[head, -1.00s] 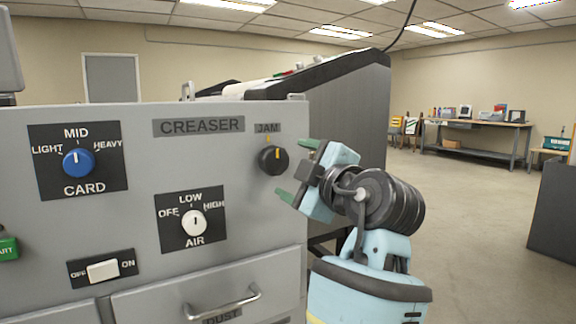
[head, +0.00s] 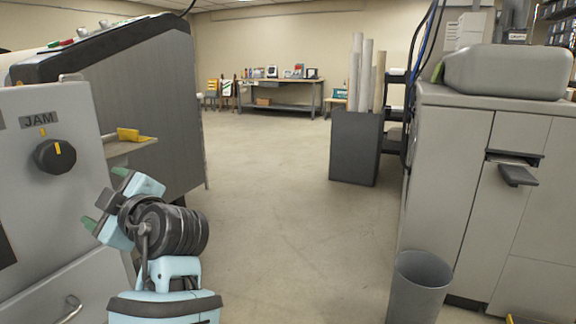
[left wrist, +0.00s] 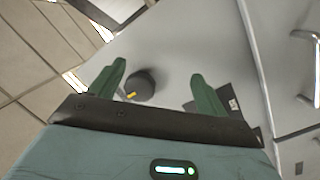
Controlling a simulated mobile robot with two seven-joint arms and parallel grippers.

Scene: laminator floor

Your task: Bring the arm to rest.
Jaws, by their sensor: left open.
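My left gripper (head: 104,197) is low in the left part of the head view. It is open and empty, its green fingertips facing the grey creaser machine (head: 86,121). The black JAM knob (head: 55,156) with a yellow mark pointing up sits on the panel, up and left of the fingertips and apart from them. In the left wrist view, the knob (left wrist: 140,86) shows between the two green fingers (left wrist: 158,82) with a gap to them. My right gripper is in neither view.
A yellow piece (head: 132,135) rests on a small ledge behind the panel. A grey bin (head: 419,289) and a large cabinet (head: 472,180) stand at the right. A dark box of rolls (head: 355,148) stands farther back. The floor (head: 270,220) between is clear.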

